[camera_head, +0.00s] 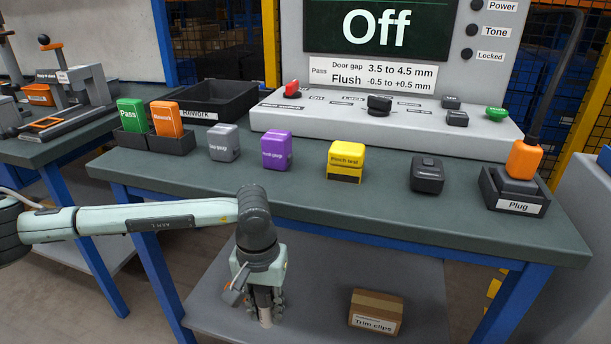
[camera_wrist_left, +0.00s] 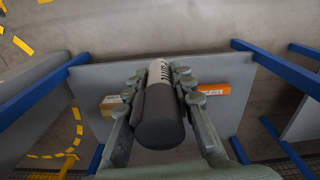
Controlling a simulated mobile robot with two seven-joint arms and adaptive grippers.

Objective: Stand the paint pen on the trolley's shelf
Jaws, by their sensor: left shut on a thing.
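My left gripper (camera_head: 264,306) is shut on the paint pen, pointing down over the grey lower shelf (camera_head: 330,275) under the bench. The pen's pale end (camera_head: 266,318) shows below the fingertips in the head view. In the left wrist view the paint pen (camera_wrist_left: 160,110) has a dark rounded end and a white body with black lettering. It lies between the two fingers of my left gripper (camera_wrist_left: 162,88), with the shelf (camera_wrist_left: 105,75) beyond. I cannot tell whether the pen touches the shelf. My right gripper is not in view.
A cardboard box labelled Trim clips (camera_head: 375,312) stands on the shelf, right of the gripper. An orange labelled box (camera_wrist_left: 213,88) shows on the other side in the wrist view. The bench top (camera_head: 300,190) above carries several gauges, blocks and a plug. Blue legs (camera_head: 155,255) frame the shelf.

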